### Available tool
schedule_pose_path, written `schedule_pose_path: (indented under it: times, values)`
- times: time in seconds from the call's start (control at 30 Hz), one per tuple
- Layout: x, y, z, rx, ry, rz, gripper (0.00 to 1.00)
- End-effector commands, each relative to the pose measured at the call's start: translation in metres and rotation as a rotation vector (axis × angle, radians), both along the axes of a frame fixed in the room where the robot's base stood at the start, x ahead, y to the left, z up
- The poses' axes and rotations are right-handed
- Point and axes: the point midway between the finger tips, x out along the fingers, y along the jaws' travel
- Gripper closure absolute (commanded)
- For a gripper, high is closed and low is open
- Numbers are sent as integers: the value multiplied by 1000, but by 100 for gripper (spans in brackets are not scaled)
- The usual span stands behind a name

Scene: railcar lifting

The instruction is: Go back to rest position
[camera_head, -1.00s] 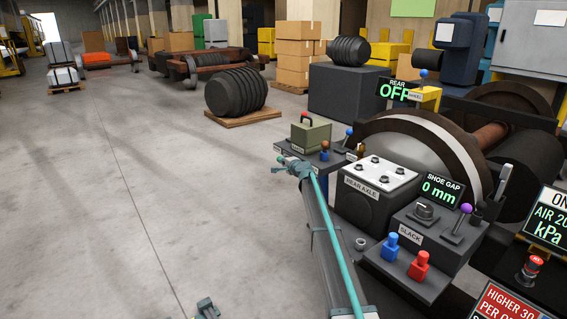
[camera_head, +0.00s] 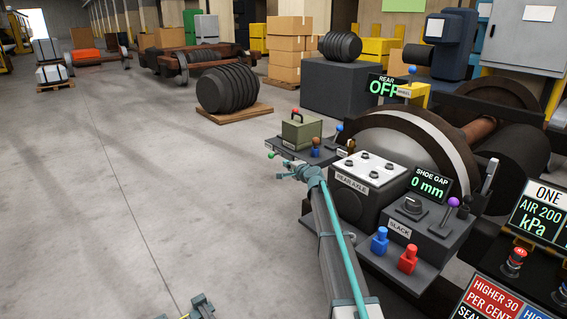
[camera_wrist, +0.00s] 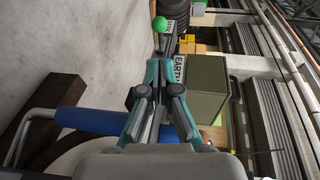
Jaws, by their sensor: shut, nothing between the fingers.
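My gripper (camera_head: 287,164) is at the end of my raised arm, in front of the small panel at the left of the controls. In the wrist view its two teal fingers (camera_wrist: 160,68) are shut with nothing between them. A green ball knob (camera_head: 271,155) shows just past the fingertips in the head view; it also shows in the wrist view (camera_wrist: 158,24), apart from the fingers. A green box (camera_head: 301,131) stands on the panel; it also shows close beside the fingers in the wrist view (camera_wrist: 208,88).
The rear axle box (camera_head: 349,208), the slack box (camera_head: 435,228) with blue (camera_head: 379,241) and red (camera_head: 408,259) plugs, and a large wheel (camera_head: 405,150) stand right of my arm. A purple-knobbed lever (camera_head: 452,203) rises there. The floor (camera_head: 90,190) to the left is clear.

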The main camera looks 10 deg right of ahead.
Motion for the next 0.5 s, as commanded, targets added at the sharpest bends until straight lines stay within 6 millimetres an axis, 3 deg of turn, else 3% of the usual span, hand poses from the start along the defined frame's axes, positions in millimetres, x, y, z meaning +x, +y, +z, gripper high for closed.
schedule_pose_path:
  times: [0.4,0.5]
  values:
    - [-3,0,0,-7,-1,3,100]
    - [-7,8,-5,-40,11,52,100]
